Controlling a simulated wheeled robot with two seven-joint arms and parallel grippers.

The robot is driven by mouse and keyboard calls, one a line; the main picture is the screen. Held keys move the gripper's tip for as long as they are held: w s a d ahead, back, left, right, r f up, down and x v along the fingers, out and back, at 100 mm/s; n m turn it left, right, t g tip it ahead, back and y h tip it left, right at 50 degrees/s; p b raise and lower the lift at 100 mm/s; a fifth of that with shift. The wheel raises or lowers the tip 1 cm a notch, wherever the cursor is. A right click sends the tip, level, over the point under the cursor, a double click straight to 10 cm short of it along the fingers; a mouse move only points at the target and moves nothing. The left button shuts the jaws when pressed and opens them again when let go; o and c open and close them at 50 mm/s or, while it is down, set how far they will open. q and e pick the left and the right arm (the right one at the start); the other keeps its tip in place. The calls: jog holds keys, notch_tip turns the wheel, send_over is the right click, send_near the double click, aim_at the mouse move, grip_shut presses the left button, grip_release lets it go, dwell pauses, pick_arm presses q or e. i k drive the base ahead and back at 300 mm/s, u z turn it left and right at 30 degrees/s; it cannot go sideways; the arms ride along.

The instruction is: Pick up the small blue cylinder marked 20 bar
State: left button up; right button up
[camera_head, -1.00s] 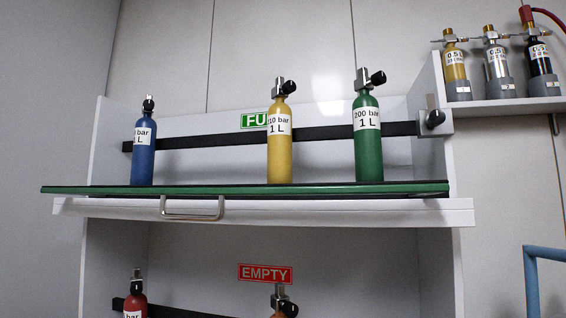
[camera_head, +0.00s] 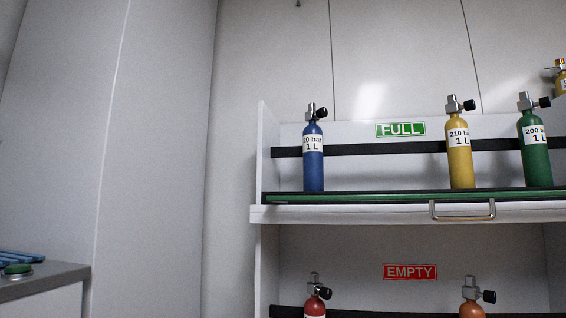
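The blue cylinder (camera_head: 313,172) stands upright on the upper shelf near its left end. Its white label appears to read 20 bar, 1 L, though the left edge of the text curves out of sight. A black and silver valve (camera_head: 316,112) tops it. The upper shelf (camera_head: 350,198) has a green and black front edge and a metal handle (camera_head: 462,217). A green FULL sign (camera_head: 400,129) is on the panel behind. Neither of my grippers shows in the head view.
A yellow cylinder (camera_head: 460,170) marked 210 bar and a green one (camera_head: 537,165) marked 200 bar stand to the right. Below, by the EMPTY sign (camera_head: 410,272), are a red (camera_head: 314,307) and an orange cylinder (camera_head: 471,310). A grey counter (camera_head: 45,281) is at lower left.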

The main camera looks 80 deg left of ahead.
aim_at(312, 150)
jog(key=k, duration=0.55)
jog(key=u, duration=1.95)
jog(key=i, duration=0.5)
jog(key=z, duration=0.05)
